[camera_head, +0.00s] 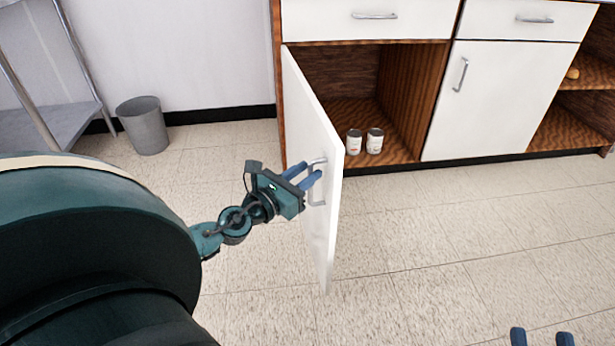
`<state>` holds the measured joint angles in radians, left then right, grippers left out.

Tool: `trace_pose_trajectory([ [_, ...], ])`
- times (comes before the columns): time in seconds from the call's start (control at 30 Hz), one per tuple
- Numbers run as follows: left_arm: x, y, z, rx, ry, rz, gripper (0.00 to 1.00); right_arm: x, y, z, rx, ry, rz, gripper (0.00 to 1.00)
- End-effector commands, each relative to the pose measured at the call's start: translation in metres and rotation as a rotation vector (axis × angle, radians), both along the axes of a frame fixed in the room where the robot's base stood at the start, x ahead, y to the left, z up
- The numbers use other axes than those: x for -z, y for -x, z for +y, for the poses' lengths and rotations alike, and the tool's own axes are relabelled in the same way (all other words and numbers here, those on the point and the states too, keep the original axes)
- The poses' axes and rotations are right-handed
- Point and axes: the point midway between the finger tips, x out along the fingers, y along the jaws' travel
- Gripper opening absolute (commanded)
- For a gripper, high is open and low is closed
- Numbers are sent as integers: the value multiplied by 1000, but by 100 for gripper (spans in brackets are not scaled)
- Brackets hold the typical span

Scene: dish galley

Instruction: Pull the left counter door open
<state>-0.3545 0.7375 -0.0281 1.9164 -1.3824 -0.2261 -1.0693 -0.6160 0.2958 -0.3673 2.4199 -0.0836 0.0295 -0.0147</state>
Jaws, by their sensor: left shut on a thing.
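The white left counter door (321,232) stands swung wide open, its edge pointing out into the room. Its metal bar handle (318,194) is on the outer face near the free edge. My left gripper (312,172) has its blue fingers shut on this handle, partly hiding it. Behind the door the wooden left compartment (402,95) is open to view, though the door hides its left part. My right gripper (541,338) shows only as two blue fingertips at the bottom right edge, apart with nothing visible between them.
Two cans (354,142) (375,140) stand at the front of the compartment floor. The right counter door (490,100) is shut. A grey bin (143,126) stands by the wall at left, beside a metal rack (60,125). The tiled floor in front is clear.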

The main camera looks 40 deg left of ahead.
Motion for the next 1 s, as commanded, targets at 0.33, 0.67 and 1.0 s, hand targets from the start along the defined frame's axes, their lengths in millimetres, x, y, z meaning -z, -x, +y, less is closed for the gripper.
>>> trace_pose_trajectory([
  [0.33,-1,-1,5,-13,-4,-5,32,1,1,0,-1,-1,5,36],
  [0.67,2,9,3,-9,-1,0,32,4,1,1,-3,-5,9,36],
  [1.0,5,62,6,-10,-3,2,32,10,3,3,-18,-49,13,36],
])
